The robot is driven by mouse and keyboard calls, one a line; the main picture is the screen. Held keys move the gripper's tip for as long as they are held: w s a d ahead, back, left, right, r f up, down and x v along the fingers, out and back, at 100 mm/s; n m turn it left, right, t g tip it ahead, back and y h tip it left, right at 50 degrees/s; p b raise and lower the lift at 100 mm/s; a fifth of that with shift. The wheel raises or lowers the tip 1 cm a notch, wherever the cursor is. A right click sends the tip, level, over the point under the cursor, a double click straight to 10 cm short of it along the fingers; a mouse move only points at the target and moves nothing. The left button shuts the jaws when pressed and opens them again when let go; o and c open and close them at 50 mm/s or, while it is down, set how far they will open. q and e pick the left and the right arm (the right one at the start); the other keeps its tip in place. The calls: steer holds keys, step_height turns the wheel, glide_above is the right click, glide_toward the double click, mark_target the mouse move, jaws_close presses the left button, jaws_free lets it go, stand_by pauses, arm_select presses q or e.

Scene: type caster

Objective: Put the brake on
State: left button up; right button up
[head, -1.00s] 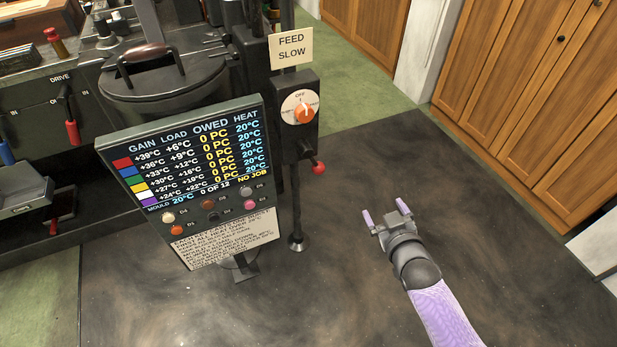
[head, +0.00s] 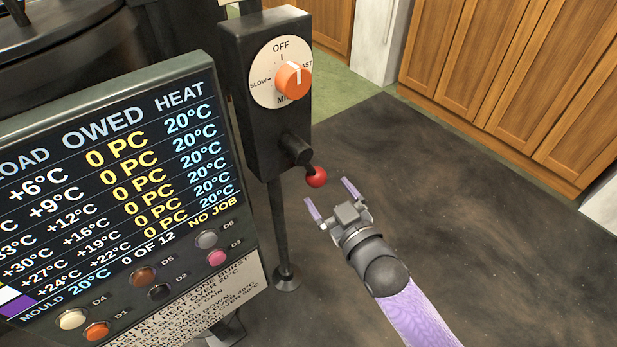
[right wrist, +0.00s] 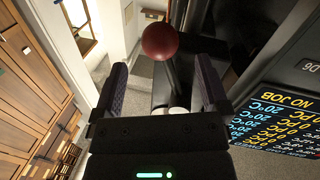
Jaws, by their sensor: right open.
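A lever with a red ball knob (head: 316,177) sticks out from the lower front of a black control box (head: 248,120); I see no label on the lever. My right gripper (head: 328,198) is open and empty, close to the knob and just below it in the head view. In the right wrist view the red knob (right wrist: 160,42) shows beyond the two fingers, near the middle. It looks apart from both fingers. My left gripper is not in view.
An orange dial (head: 294,80) sits on the box above the lever. A large display panel (head: 120,190) with several coloured buttons stands at the left. A black post (head: 279,235) runs down to the floor. Open dark floor (head: 460,190) and wooden cabinets (head: 500,80) lie to the right.

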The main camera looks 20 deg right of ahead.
mark_target(321, 185)
steer(key=w, duration=0.1)
steer(key=w+b, duration=0.1)
steer(key=w, duration=0.1)
steer(key=w+b, duration=0.1)
steer(key=w, duration=0.1)
steer(key=shift+a+f, duration=0.35)
steer(key=shift+w+r+b, duration=0.15)
steer(key=shift+w+b, duration=0.15)
steer(key=shift+w, duration=0.1)
steer(key=shift+r, duration=0.1)
steer(key=shift+c, duration=0.7)
steer(key=c, duration=0.7)
jaws_close()
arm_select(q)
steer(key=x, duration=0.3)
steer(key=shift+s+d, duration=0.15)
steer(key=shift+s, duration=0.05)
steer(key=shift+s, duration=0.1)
arm_select(e)
steer(key=shift+a, duration=0.1)
